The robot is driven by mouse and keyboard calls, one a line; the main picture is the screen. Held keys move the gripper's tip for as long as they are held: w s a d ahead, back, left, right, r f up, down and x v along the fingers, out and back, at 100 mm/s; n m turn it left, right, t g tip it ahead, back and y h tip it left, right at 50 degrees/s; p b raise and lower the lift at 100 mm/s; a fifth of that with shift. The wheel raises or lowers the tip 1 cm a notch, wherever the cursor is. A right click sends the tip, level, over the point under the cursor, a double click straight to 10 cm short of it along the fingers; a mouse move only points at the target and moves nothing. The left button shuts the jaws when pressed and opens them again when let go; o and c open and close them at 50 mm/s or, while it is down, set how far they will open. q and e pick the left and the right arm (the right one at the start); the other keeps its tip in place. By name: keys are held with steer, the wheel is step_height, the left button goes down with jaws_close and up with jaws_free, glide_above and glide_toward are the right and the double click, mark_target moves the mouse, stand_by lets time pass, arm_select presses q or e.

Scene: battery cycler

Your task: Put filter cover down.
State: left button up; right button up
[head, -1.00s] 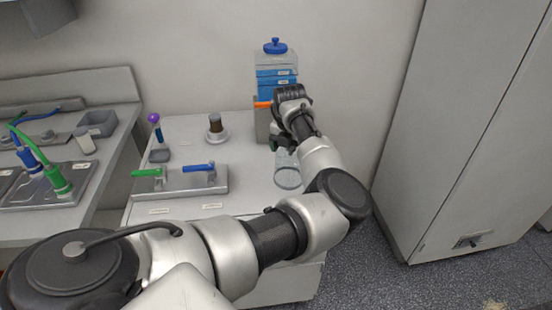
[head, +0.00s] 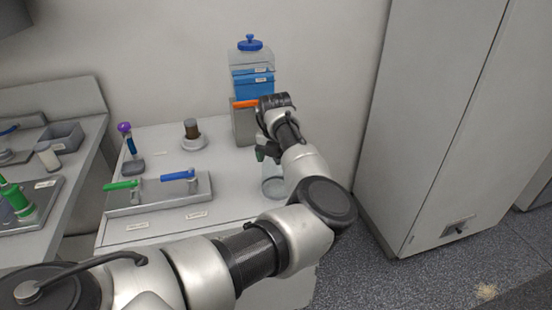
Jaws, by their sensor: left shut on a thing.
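A clear, round cover (head: 273,182), which I take to be the filter cover, is at the right side of the white bench top (head: 232,212). My left gripper (head: 264,153) is just above it, pointing down and shut on its upper part. My wrist hides much of the grip. The cover looks upright and at bench level, but I cannot tell whether its base touches the surface. My right gripper is not in view.
A blue-lidded container (head: 250,72) on a grey stand is close behind my wrist. A brown cylinder on a white dish (head: 192,141), a tube in a holder (head: 130,150) and a tray with green and blue handles (head: 160,200) are to the left.

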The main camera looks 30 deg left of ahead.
mark_target(274, 166)
arm_select(q)
steer(key=o, duration=0.7)
steer(key=shift+s+a+f, duration=0.1)
steer(key=shift+f, duration=0.05)
steer(key=shift+o, duration=1)
steer(key=shift+a, duration=0.1)
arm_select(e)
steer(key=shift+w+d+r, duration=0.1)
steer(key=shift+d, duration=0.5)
arm_select(q)
steer(key=shift+r, duration=0.45)
step_height(274, 166, up, 12)
steer(key=s, duration=0.1)
steer(key=shift+s+d+f, duration=0.2)
steer(key=shift+f, duration=0.05)
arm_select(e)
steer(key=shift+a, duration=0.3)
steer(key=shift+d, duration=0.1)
